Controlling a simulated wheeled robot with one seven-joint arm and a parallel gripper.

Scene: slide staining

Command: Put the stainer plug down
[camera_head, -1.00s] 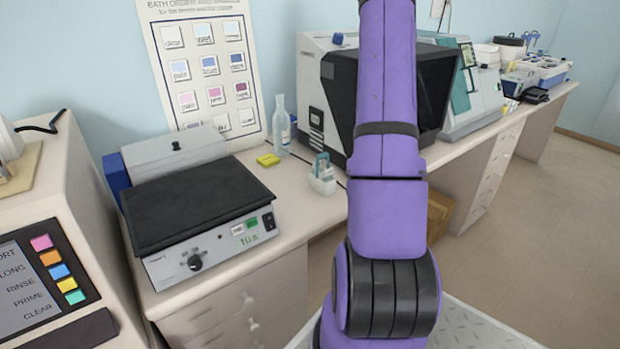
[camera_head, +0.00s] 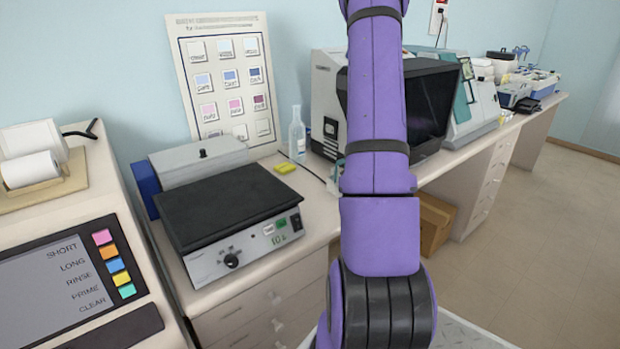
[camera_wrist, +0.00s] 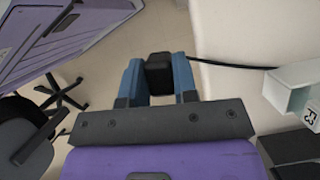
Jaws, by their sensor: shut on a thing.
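In the wrist view, my gripper (camera_wrist: 159,82) has its two blue fingers shut on the stainer plug (camera_wrist: 159,70), a small black block. A black cord (camera_wrist: 228,65) runs from near the plug to the right, across a pale surface. I cannot tell whether the plug touches anything beneath it. In the head view my purple arm crosses the picture, and neither the gripper nor the plug can be made out there.
The stainer (camera_head: 95,262) with coloured buttons stands at the left. A black-topped hotplate (camera_head: 226,203) and a clear bottle (camera_head: 297,135) are on the bench. A cardboard box (camera_head: 436,222) sits below it. A wheeled chair (camera_wrist: 62,93) shows in the wrist view.

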